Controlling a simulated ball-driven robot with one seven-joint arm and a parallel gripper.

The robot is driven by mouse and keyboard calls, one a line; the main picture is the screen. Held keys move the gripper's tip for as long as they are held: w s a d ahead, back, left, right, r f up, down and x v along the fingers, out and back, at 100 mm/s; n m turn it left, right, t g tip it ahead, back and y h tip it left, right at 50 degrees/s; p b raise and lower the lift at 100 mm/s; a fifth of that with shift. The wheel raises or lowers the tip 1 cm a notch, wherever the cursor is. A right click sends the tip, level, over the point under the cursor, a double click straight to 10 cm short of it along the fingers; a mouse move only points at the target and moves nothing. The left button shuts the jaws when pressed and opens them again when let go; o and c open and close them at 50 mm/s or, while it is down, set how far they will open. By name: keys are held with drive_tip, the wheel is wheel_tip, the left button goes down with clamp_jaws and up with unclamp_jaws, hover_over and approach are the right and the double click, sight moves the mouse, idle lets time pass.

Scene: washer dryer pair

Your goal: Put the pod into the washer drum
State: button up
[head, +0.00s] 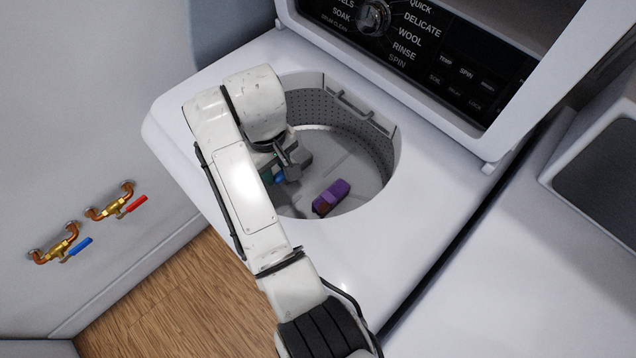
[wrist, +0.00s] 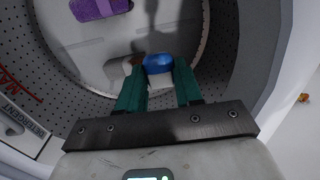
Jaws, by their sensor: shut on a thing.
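The pod (wrist: 158,64), blue on top with white below, is between the teal fingers of my gripper (wrist: 160,78) in the wrist view. My gripper is shut on it. In the head view my gripper (head: 281,174) reaches down through the round opening, inside the washer drum (head: 352,127). Only a small patch of blue shows beside the fingers there, and my arm hides the rest. The drum has a grey perforated wall and a pale floor. I cannot tell how far the pod is above that floor.
A purple item (head: 331,197) with a reddish end lies on the drum floor, right of my gripper; it also shows in the wrist view (wrist: 98,8). The drum's rim surrounds my arm. The washer control panel (head: 420,45) stands behind, and taps (head: 115,202) are on the left wall.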

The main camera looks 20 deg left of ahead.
wheel_tip(320, 180, down, 11)
drive_tip(key=shift+r, duration=0.2)
idle(0.3)
drive_tip(key=shift+w+f, duration=0.1)
drive_tip(key=shift+d+f+b, duration=0.1)
drive_tip(key=shift+f+b, duration=0.25)
drive_tip(key=shift+b, duration=0.05)
drive_tip(key=shift+f, duration=0.2)
drive_tip(key=o, duration=1)
drive_tip(key=shift+r, duration=0.1)
wheel_tip(320, 180, up, 13)
drive_tip(key=p, duration=0.1)
